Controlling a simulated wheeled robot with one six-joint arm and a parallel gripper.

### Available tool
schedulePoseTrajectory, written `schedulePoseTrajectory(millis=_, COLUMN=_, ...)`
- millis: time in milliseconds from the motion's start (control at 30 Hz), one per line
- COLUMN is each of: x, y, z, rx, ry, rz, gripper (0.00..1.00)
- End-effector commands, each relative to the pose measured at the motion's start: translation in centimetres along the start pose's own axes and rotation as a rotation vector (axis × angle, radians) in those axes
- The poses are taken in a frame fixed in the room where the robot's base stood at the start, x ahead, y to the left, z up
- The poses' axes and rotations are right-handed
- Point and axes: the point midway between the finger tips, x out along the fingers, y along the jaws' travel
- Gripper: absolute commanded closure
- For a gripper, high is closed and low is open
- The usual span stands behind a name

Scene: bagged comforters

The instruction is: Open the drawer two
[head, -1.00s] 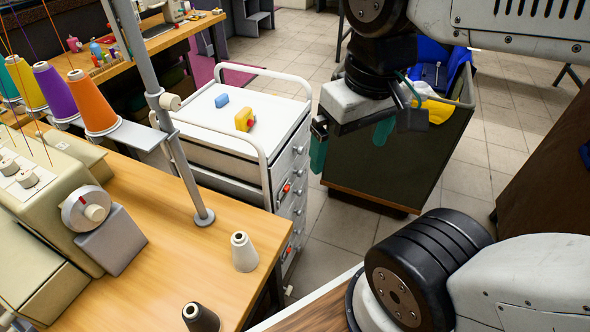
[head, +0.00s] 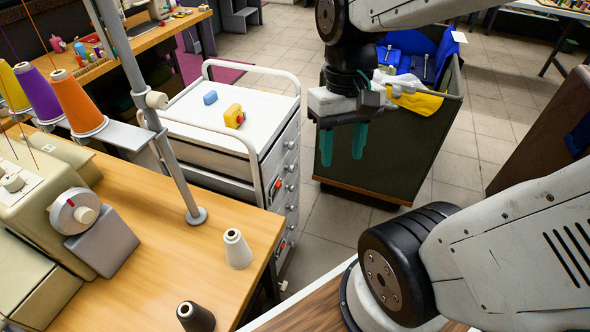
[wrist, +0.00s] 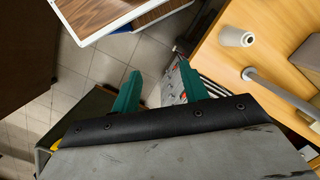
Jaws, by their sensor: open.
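A white drawer cabinet (head: 235,145) stands in the middle of the head view. Its drawer fronts (head: 285,185) face right, with several grey and red knobs in a column. I cannot read which drawer is number two. All drawers look shut. My gripper (head: 345,155) is open and empty, its green fingers hanging down to the right of the cabinet, apart from it. In the wrist view my gripper (wrist: 160,92) shows two green fingers spread apart. The cabinet's drawer side (wrist: 180,85) shows partly between and behind the fingers.
A dark bin (head: 395,150) with cloth stands behind my gripper. A wooden sewing table (head: 130,265) with thread cones is at the left. Tiled floor lies between cabinet and bin.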

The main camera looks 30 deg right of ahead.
Motion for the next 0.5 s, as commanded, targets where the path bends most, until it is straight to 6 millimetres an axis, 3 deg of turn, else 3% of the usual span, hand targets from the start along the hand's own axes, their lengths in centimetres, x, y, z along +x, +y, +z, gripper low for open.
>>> schedulePoseTrajectory(millis=500, x=9.4, y=0.2, z=-6.9, rx=0.453, ry=-0.532, rz=-0.490, gripper=0.56)
